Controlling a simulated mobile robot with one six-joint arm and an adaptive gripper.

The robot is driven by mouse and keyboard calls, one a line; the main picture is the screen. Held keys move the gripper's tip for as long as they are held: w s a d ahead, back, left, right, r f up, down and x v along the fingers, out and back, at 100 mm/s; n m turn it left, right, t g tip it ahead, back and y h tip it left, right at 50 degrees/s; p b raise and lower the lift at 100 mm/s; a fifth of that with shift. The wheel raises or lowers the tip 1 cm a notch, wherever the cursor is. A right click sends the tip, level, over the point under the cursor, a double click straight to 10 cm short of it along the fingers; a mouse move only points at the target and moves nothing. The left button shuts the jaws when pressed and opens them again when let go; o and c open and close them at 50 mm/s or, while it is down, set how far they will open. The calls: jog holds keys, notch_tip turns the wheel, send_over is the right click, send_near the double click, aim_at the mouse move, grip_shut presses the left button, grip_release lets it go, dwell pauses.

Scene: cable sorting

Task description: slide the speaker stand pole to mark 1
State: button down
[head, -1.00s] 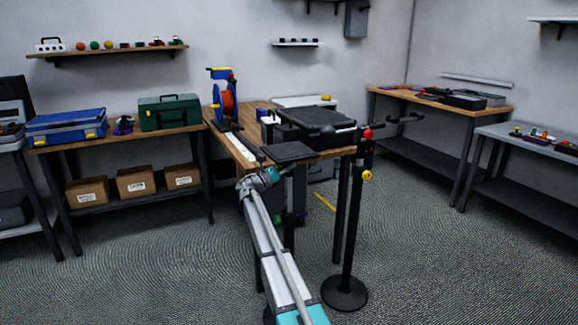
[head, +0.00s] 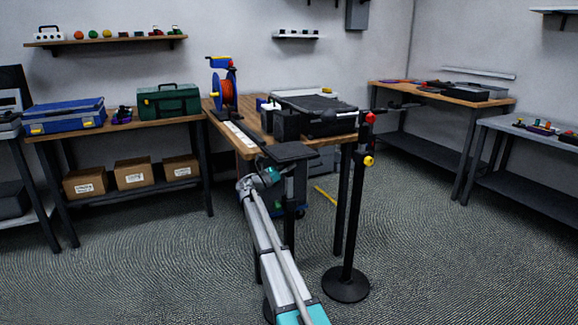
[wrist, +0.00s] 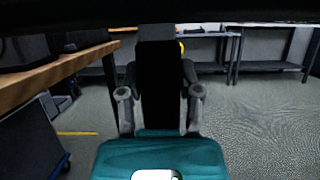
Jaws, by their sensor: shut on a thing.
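The speaker stand has a flat black plate (head: 290,151) on top, in front of the near end of the wooden workbench. My gripper (head: 268,178) is below the plate and shut on the dark speaker stand pole. In the wrist view the black pole (wrist: 162,85) stands upright between the two fingers of my gripper (wrist: 160,92). The plate's underside makes a dark band across the top of that view. The lower part of the stand is mostly hidden behind my arm in the head view. I cannot make out any mark on the pole.
A black post (head: 353,220) with red and yellow knobs and a round base stands close on the right. The wooden workbench (head: 247,148) behind carries a cable reel (head: 224,88) and a black case (head: 318,112). Floor is clear at front left and right.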

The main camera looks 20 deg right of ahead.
jog(key=shift+d, duration=0.15)
jog(key=shift+c, duration=1.4)
grip_release()
jog(key=shift+r, duration=0.15)
